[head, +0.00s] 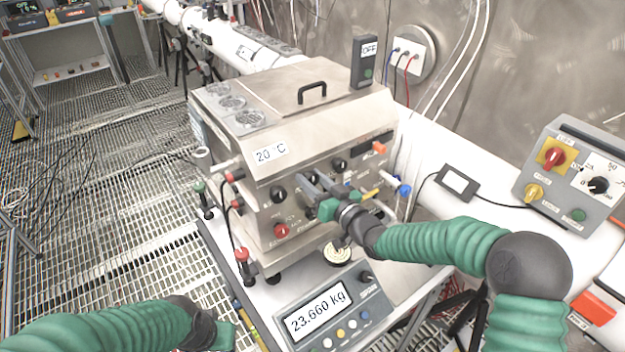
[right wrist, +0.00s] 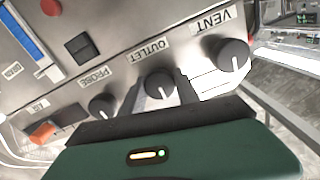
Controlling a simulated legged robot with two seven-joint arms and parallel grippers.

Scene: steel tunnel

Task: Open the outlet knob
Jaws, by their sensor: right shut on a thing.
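The outlet knob (right wrist: 158,84) is a dark round knob with a pale pointer line, under the OUTLET label in the right wrist view. It sits between the PROBE-side knob (right wrist: 102,105) and the VENT knob (right wrist: 232,54). My right gripper (head: 308,182) is at the front panel of the steel machine (head: 235,150). Its two fingers lie on both sides of the outlet knob, shut on it, also in the right wrist view (right wrist: 163,95). In the head view the fingers hide the knob. My left gripper (head: 212,335) is low at the bottom edge, away from the machine; its jaws are unclear.
A scale display (head: 320,312) reading 23.660 kg stands in front of the machine. Red-capped fittings (head: 243,258) stand at its left. A grey control box (head: 575,175) is on the right. Open grated floor (head: 100,215) lies to the left.

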